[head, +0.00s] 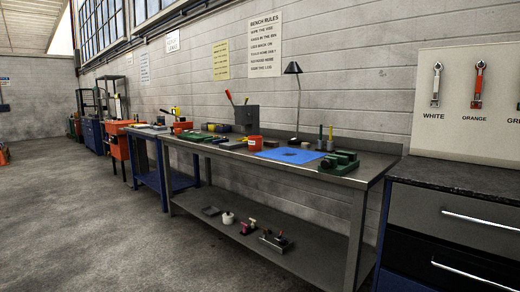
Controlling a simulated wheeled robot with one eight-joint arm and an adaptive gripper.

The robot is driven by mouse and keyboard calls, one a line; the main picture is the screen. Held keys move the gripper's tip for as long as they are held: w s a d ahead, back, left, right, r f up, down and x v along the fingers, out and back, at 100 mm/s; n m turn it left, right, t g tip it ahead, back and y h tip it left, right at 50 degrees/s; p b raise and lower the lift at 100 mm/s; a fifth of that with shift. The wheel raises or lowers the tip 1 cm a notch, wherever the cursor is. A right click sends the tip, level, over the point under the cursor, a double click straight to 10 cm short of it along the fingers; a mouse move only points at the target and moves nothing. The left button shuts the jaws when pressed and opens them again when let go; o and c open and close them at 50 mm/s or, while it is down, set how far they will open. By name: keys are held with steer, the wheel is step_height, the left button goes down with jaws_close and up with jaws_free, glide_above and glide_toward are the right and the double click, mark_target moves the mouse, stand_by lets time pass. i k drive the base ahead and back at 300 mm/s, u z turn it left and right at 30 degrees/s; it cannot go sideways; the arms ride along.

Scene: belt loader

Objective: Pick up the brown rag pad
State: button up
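I cannot make out a brown rag pad for certain in the head view. The long grey workbench (190,147) along the wall carries many small items, and a small flat greyish-brown patch (232,145) lies on it left of the red tub (255,143). Its kind is too small to tell. A flat dark grey piece (211,211) lies on the bench's lower shelf (305,252). My gripper is not in view.
A blue mat (290,155), a green vise-like device (340,163) and a black lamp (294,68) are on the bench's right part. A drawer cabinet (455,217) stands at the right. Open concrete floor (100,225) lies in front and left.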

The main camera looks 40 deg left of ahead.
mark_target(272, 144)
steer(key=u, duration=2.2)
steer(key=i, duration=1)
steer(key=u, duration=0.75)
steer(key=i, duration=1.1)
steer(key=z, duration=0.3)
steer(key=i, duration=1.05)
steer(key=z, duration=0.85)
steer(key=i, duration=0.4)
steer(key=z, duration=0.15)
